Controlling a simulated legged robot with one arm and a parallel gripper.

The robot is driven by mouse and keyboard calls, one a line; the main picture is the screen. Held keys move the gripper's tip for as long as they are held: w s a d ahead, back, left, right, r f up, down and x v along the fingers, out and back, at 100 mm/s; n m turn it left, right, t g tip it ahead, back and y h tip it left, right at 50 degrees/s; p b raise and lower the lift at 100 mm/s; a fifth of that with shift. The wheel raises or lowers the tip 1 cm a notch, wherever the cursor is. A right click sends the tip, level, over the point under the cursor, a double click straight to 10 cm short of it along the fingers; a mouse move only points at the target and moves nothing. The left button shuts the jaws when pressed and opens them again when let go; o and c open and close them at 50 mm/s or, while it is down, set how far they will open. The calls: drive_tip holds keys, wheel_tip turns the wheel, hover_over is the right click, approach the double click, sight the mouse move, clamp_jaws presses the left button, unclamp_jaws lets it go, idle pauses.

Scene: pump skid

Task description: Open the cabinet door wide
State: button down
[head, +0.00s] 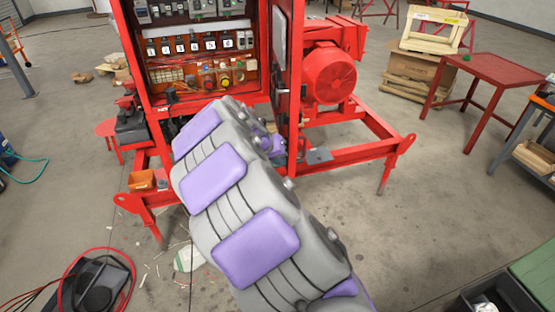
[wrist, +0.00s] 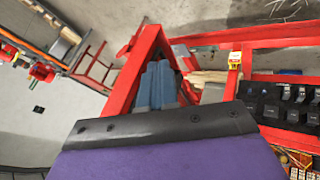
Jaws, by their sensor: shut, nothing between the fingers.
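The red cabinet (head: 136,50) stands open-fronted in the head view. Its door (head: 296,70) is swung out at the right side and seen nearly edge-on, with a pale panel (head: 280,35) on its inner face. A dark latch (head: 276,92) sits on the door's free edge. My arm covers the cabinet's lower front. My gripper (head: 272,145) is partly hidden behind the arm, low by the door's bottom. In the wrist view my gripper (wrist: 160,84) shows two blue-grey fingers together, shut and empty, amid red frame members. Contact with the door cannot be told.
Breakers and numbered switches (head: 202,44) fill the cabinet. A red motor (head: 328,72) stands right of the door on the red skid frame (head: 360,148). A red table (head: 484,68) and wooden crates (head: 432,30) stand farther right. Floor between them is clear.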

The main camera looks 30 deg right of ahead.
drive_tip(key=s+d+n+t+p, duration=0.1)
drive_tip(key=s+d+p, duration=0.2)
drive_tip(key=d, duration=0.8)
drive_tip(key=s+d+n+t+p, duration=0.1)
drive_tip(key=d+p, duration=0.4)
drive_tip(key=d, duration=0.6)
drive_tip(key=s+n, duration=0.1)
drive_tip(key=s, duration=0.1)
drive_tip(key=shift+s+d+y, duration=0.15)
drive_tip(key=shift+s+y, duration=0.2)
drive_tip(key=shift+y, duration=0.05)
drive_tip(key=shift+a+f, duration=0.1)
drive_tip(key=shift+a, duration=0.1)
